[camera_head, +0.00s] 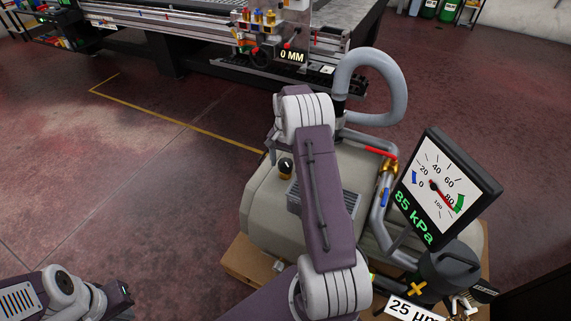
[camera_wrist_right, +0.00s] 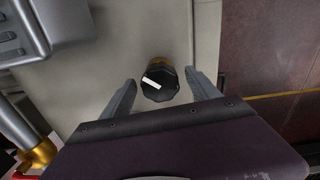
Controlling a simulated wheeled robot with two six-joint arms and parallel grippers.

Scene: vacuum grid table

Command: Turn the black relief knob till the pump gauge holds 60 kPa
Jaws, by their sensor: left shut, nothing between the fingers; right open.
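The black relief knob (camera_head: 286,169) stands on top of the cream pump housing, left of my right arm in the head view. In the right wrist view the knob (camera_wrist_right: 159,85) is dark and faceted, with a white pointer bar and a brass collar. My right gripper (camera_wrist_right: 161,76) is open, with one finger on each side of the knob and visible gaps between. The pump gauge (camera_head: 440,187) reads 85 kPa, its red needle near the green mark past 80. My left gripper (camera_head: 119,294) is shut and empty at the bottom left; its fingertips are hard to make out.
Grey pipes with a red handle (camera_head: 380,153) and a blue handle run right of my right arm. A grey hose (camera_head: 388,82) arches behind. The grid table (camera_head: 200,45) stands at the back, with a "0 MM" display. Open floor lies to the left.

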